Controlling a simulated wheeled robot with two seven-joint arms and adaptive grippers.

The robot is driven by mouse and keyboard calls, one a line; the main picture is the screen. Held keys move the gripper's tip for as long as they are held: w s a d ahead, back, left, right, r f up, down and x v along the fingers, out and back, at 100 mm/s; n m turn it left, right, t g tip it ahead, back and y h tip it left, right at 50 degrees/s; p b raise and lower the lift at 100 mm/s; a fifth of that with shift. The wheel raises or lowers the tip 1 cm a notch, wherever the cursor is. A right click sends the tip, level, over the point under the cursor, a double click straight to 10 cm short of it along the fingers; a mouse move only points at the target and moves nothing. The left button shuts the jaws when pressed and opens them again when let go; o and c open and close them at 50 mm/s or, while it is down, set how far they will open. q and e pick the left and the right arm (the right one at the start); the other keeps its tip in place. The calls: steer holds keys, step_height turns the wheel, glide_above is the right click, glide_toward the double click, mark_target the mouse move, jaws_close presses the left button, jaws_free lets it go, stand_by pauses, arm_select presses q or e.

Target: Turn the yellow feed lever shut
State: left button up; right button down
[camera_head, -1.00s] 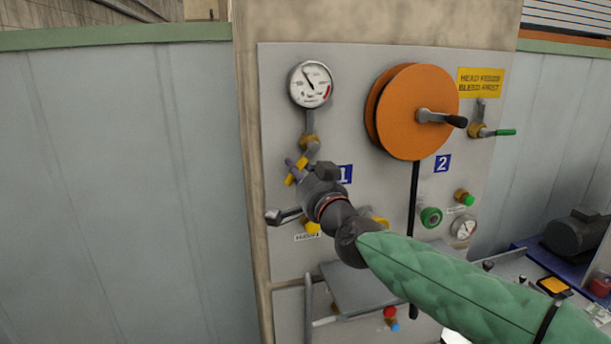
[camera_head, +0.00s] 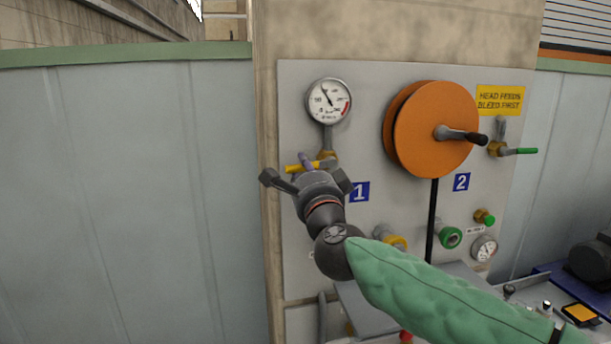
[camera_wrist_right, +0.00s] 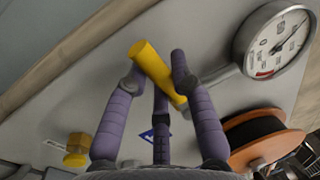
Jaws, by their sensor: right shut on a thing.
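The yellow feed lever (camera_head: 291,168) sits on a brass valve (camera_head: 328,163) below a round pressure gauge (camera_head: 328,101), at the left of the grey panel. It lies close to level, its free end pointing left. My right gripper (camera_head: 306,163) is shut on the lever, its purple fingers partly hidden behind the wrist in the head view. In the right wrist view, the fingers (camera_wrist_right: 158,78) stand around the yellow lever (camera_wrist_right: 146,58), whose free end sticks out between them. My left gripper is not in view.
An orange reel (camera_head: 425,130) with a crank stands right of the lever. A green-handled valve (camera_head: 515,151) sits under the yellow sign (camera_head: 500,97). Knobs and a small gauge (camera_head: 484,248) are lower on the panel. The wall at left is clear.

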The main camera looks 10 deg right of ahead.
steer(key=shift+r+m, duration=0.2)
steer(key=shift+m, duration=0.3)
steer(key=c, duration=1)
jaws_free()
steer(key=shift+w, duration=0.1)
steer(key=s, duration=0.4)
steer(key=s+f, duration=0.1)
steer(key=s, duration=0.3)
steer(key=s+f, duration=0.1)
steer(key=s, duration=0.3)
steer(key=shift+d+f, duration=0.15)
steer(key=shift+w, duration=0.1)
